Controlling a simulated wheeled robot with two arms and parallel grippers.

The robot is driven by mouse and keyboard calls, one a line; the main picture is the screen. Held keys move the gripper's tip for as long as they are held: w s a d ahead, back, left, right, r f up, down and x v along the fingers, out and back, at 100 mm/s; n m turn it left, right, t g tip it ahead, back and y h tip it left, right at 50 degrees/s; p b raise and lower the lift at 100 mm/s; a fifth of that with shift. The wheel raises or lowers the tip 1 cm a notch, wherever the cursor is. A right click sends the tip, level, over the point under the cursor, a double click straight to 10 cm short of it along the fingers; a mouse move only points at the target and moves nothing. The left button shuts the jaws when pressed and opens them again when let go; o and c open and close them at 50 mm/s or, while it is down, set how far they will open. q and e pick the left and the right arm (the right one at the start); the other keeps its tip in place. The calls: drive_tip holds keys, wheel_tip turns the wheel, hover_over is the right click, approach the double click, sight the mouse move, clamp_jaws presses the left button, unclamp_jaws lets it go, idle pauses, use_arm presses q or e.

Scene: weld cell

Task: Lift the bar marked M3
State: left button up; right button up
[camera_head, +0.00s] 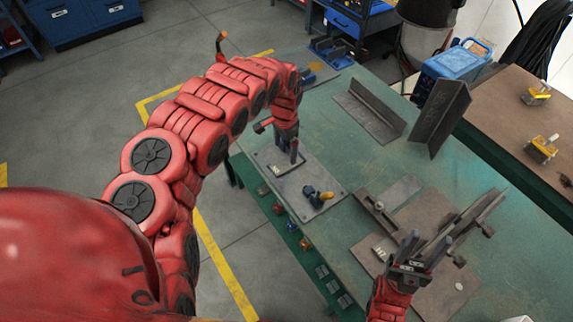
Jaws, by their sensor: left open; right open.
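No M3 marking is legible, so I cannot tell which piece is the bar marked M3. A long grey bar (470,215) lies slanted on a fixture plate (446,291) at the right of the green table. My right gripper (425,246) is open at the near end of this bar, its fingers pointing up the picture; whether it touches the bar is unclear. My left gripper (290,156) is at the grey base plate (322,180) on the table's left part, pointing down. It is open, with its fingers small and partly hidden.
An angle piece (370,112) lies at the back of the green table (345,155), and a dark upright angle piece (440,115) stands beside it. A yellow-and-blue clamp (319,197) sits on the base plate. A blue box (456,62) stands behind. A brown table (500,112) adjoins at right.

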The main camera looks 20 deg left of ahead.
sight(287, 164)
use_arm(q)
drive_tip(key=shift+s+f, duration=0.1)
drive_tip(key=shift+f, duration=0.85)
drive_tip(key=shift+w+d+f+p, duration=0.15)
drive_tip(key=shift+w+f+p, duration=0.1)
drive_tip(key=shift+f+p, duration=0.25)
drive_tip(key=shift+f, duration=0.8)
drive_tip(key=shift+w+d+f, duration=0.1)
drive_tip(key=shift+f, duration=1.3)
drive_tip(key=c, duration=1.4)
drive_tip(key=shift+r, duration=0.15)
